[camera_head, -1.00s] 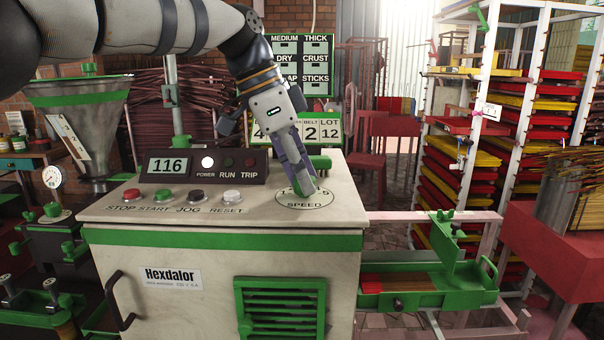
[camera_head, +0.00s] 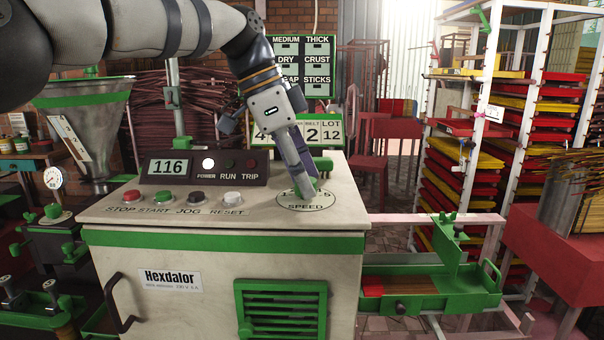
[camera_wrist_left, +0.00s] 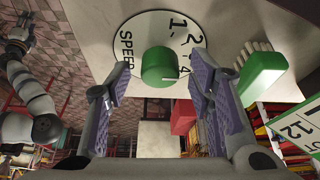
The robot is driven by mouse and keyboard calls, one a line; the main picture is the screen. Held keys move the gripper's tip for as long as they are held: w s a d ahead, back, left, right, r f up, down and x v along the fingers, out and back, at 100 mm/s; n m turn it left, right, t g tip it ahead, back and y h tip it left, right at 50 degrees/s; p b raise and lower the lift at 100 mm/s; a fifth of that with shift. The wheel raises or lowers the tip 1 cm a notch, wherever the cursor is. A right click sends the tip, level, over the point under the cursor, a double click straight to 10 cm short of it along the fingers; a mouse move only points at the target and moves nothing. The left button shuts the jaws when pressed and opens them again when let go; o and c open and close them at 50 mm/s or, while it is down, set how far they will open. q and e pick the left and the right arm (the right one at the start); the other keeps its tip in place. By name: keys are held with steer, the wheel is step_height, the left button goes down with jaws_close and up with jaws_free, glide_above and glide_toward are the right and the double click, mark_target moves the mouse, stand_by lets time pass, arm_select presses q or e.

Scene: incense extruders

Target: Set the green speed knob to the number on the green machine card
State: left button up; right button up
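The green speed knob (camera_wrist_left: 159,65) sits on a round white dial (camera_wrist_left: 128,70) marked SPEED on the machine top; 1, 2 and 4 are readable. A short pale line shows on the knob's lower right edge. My left gripper (camera_head: 307,191) points down at the dial (camera_head: 290,207). In the left wrist view its fingers (camera_wrist_left: 152,88) are apart, on either side of the knob, with no contact visible. The green-framed card (camera_head: 328,131) behind the machine reads 4, BELT 2 and LOT 12; my gripper hides part of it. A grey arm, apparently my right, shows at the left of the wrist view; its gripper is unclear.
The display (camera_head: 167,167) reads 116. STOP, START, JOG and RESET buttons (camera_head: 197,198) line the front of the top. A larger green part (camera_wrist_left: 262,78) stands close beside the dial. A green tray (camera_head: 432,297) lies to the right of the machine.

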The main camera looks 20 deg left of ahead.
arm_select(q)
steer(key=v, duration=1.2)
steer(key=shift+f, duration=0.1)
